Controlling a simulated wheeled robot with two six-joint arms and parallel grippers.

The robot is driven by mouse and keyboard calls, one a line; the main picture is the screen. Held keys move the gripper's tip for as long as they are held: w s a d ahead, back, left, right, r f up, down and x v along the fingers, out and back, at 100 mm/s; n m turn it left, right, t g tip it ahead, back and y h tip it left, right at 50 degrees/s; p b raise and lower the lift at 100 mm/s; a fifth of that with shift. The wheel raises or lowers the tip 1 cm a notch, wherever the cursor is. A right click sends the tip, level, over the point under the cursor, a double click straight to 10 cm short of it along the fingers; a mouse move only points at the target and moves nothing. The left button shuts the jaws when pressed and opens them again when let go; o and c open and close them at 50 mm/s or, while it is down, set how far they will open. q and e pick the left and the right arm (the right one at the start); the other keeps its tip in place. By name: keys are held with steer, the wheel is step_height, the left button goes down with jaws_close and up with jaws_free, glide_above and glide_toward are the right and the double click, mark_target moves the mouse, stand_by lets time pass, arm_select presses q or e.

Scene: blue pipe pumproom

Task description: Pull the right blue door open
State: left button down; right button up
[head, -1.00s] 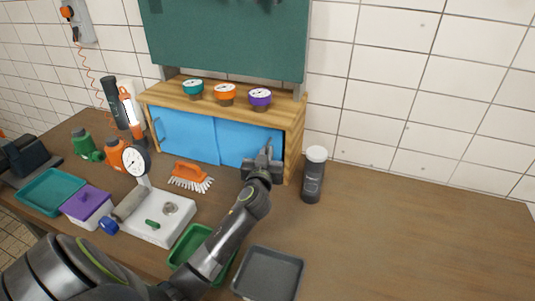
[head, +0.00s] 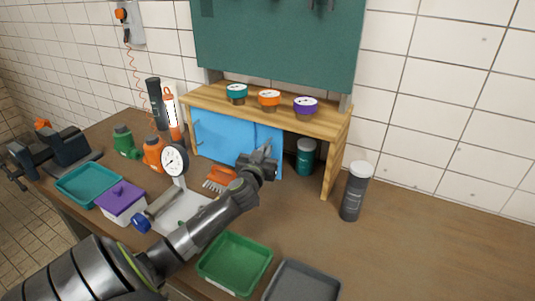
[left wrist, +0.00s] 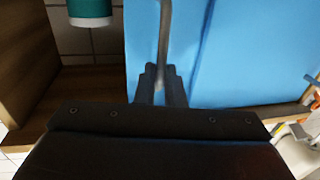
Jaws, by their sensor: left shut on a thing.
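The right blue door (head: 267,135) is a sliding panel in the front of the wooden shelf unit. It stands slid to the left, largely overlapping the left blue door (head: 208,135), and the unit's right part is open. My left gripper (head: 266,155) is at the door's right side, shut on its grey bar handle. In the left wrist view the handle (left wrist: 164,30) runs down between my fingers (left wrist: 161,82), with the blue panel behind it. My right gripper is not in view.
A teal canister (head: 305,157) stands inside the opened part. A grey canister (head: 355,192) stands right of the unit. An orange brush (head: 220,175), a green tray (head: 235,262) and a grey tray (head: 302,284) lie near my arm. The bench's right side is clear.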

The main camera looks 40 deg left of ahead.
arm_select(q)
steer(key=shift+d+f, duration=0.1)
steer(key=shift+d, duration=0.05)
steer(key=c, duration=1.5)
jaws_free()
steer(key=shift+c, duration=0.2)
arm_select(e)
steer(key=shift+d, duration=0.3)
arm_select(q)
steer(key=shift+s, duration=0.1)
